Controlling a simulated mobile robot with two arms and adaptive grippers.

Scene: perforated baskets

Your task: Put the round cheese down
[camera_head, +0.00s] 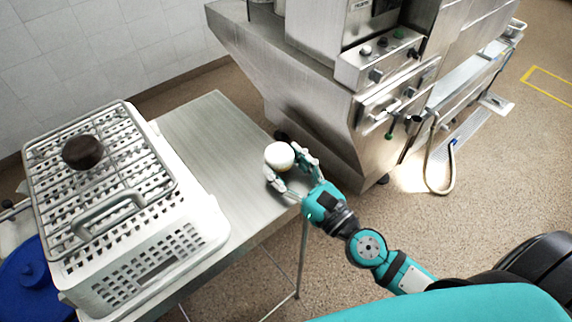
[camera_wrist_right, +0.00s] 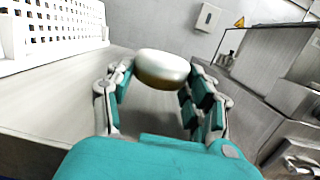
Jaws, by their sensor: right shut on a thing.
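The round cheese (camera_head: 279,156) is a small white disc near the right edge of the metal table (camera_head: 213,124) in the head view. My right gripper (camera_head: 291,175) is shut on it, with the fingers on either side. In the right wrist view the cheese (camera_wrist_right: 161,68) sits between the fingertips of the right gripper (camera_wrist_right: 158,88), pale on top and brownish below. It appears at or above the table surface; I cannot tell whether it touches. My left gripper is not in view.
A white perforated basket (camera_head: 190,245) stands on the table's left part, with a wire rack (camera_head: 60,214) and a dark round item (camera_head: 83,152) on top. A large steel machine (camera_head: 320,95) stands behind and right. The table between basket and gripper is clear.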

